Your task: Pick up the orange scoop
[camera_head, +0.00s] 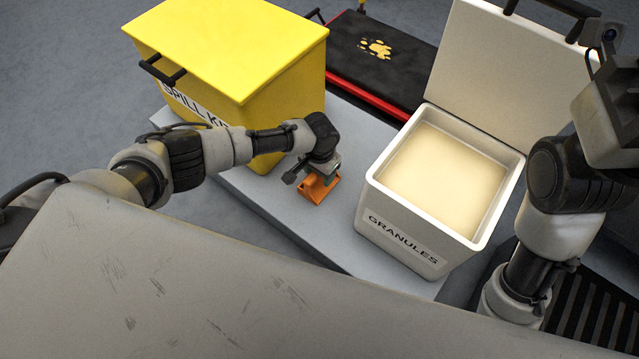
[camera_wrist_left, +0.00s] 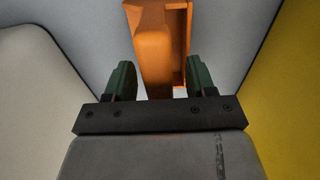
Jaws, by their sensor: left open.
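The orange scoop (camera_head: 318,187) rests on the light grey platform between the yellow box and the white granules bin. My left gripper (camera_head: 312,176) is right over it, coming in from the left. In the left wrist view the scoop (camera_wrist_left: 162,45) lies between the two green fingertips of my left gripper (camera_wrist_left: 159,82). The fingers are open, one on each side of it, with a gap visible at the left finger. Part of the scoop is hidden by the gripper. My right arm stands at the right edge, with its gripper (camera_head: 612,115) partly cut off and its fingers unclear.
A yellow spill kit box (camera_head: 225,50) stands to the left on the platform (camera_head: 270,205). An open white bin (camera_head: 395,225) marked GRANULES, full of pale granules, stands to the right with its lid (camera_head: 470,60) up. A black and red case (camera_head: 365,60) lies behind.

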